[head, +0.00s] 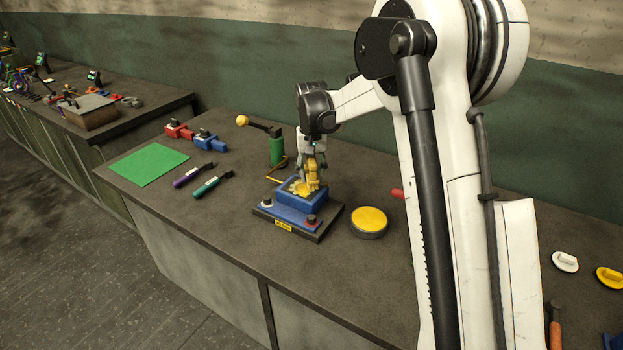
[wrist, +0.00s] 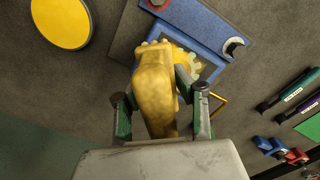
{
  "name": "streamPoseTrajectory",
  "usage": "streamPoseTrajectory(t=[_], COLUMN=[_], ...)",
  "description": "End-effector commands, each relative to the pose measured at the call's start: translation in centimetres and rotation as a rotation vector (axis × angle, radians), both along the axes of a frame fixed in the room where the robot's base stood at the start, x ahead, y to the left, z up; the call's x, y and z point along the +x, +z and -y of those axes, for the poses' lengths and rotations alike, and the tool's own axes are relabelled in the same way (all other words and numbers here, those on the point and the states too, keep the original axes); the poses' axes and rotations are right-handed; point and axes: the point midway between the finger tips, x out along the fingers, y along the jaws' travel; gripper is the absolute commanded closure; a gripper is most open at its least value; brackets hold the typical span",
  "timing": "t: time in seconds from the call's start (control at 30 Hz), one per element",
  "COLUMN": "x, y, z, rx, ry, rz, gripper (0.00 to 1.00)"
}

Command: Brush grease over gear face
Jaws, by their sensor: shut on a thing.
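A yellow toothed gear (head: 297,187) sits in a blue block fixture (head: 292,207) on a dark base; it also shows in the wrist view (wrist: 188,62), partly covered. My gripper (head: 312,163) is over the fixture, its green-and-grey fingers on either side of a yellow brush-like piece (wrist: 155,88). The piece has a bumpy far end that overlaps the gear in the wrist view. I cannot tell whether it touches the gear face. A round dark tin with a yellow top (head: 369,221) stands right of the fixture; it is at upper left in the wrist view (wrist: 61,20).
A green post with a dark lever and yellow knob (head: 276,148) stands close behind the fixture. Purple-handled (head: 193,174) and green-handled (head: 212,184) tools, a green mat (head: 148,164), and red (head: 179,131) and blue (head: 206,141) clamp-like parts lie left. The bench front is clear.

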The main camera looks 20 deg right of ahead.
Motion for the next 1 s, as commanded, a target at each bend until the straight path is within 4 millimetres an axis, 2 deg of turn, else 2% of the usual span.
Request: streamPoseTrajectory(t=[0.2, 0.4, 1.0], x=[0.0, 0.0, 0.0], y=[2.2, 3.5, 3.5], z=[0.0, 0.0, -0.1], rx=[0.000, 0.000, 0.000], ry=[0.000, 0.000, 0.002], rz=[0.000, 0.000, 0.000], gripper=[0.99, 0.99, 0.99])
